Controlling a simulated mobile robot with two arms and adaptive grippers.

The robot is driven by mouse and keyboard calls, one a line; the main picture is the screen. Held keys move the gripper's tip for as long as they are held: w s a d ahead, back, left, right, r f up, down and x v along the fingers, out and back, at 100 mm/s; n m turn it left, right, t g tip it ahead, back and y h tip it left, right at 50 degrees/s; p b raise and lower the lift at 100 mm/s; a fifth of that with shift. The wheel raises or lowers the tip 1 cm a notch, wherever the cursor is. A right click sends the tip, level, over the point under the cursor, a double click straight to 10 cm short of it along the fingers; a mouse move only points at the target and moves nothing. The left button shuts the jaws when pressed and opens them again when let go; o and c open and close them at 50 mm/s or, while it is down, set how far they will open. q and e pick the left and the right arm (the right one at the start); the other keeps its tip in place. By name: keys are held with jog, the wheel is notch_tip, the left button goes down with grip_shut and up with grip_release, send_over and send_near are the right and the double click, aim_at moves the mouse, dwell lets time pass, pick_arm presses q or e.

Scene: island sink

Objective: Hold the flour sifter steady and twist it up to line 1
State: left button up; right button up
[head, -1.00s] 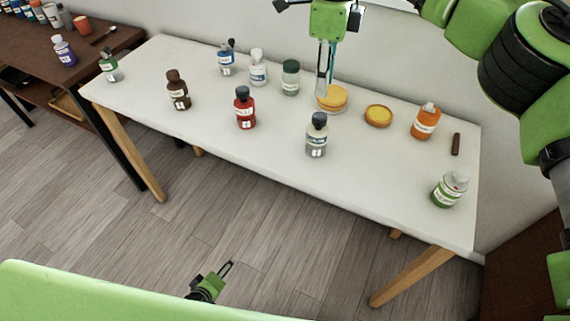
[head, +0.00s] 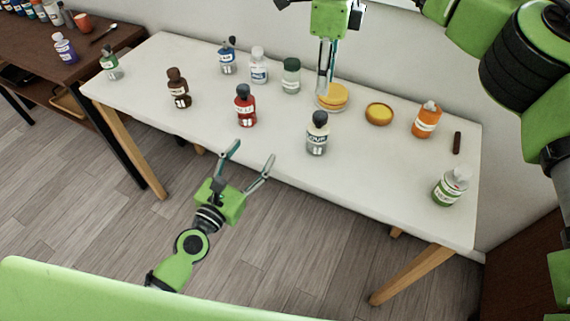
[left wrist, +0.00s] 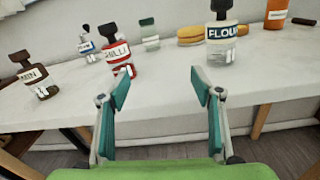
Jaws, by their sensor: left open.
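The flour sifter (head: 317,143) is a pale, grey-based bottle with a dark top and a FLOUR label. It stands upright near the front of the white table. It also shows in the left wrist view (left wrist: 222,45), beyond and slightly right of my fingers. My left gripper (head: 252,152) is open and empty, at the table's front edge, left of the sifter and apart from it. My right gripper (head: 323,95) points down at a round yellow item (head: 333,98) behind the sifter. Its fingers look close together, but I cannot tell whether they grip anything. Line 1 cannot be made out.
A red bottle (head: 246,108) stands left of the sifter, a brown bottle (head: 178,90) further left. The white tabletop (head: 385,175) is clear right of the sifter.

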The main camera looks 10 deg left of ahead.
aim_at(319, 131)
pick_arm(q)
jog(key=s+d+r+m+g+h, duration=0.15)
jog(key=d+h, duration=0.25)
jog(key=d, duration=0.5)
jog(key=x, duration=1.2)
jog(key=shift+w+d, duration=0.15)
jog(key=shift+d, duration=0.25)
jog(key=c, duration=1.3)
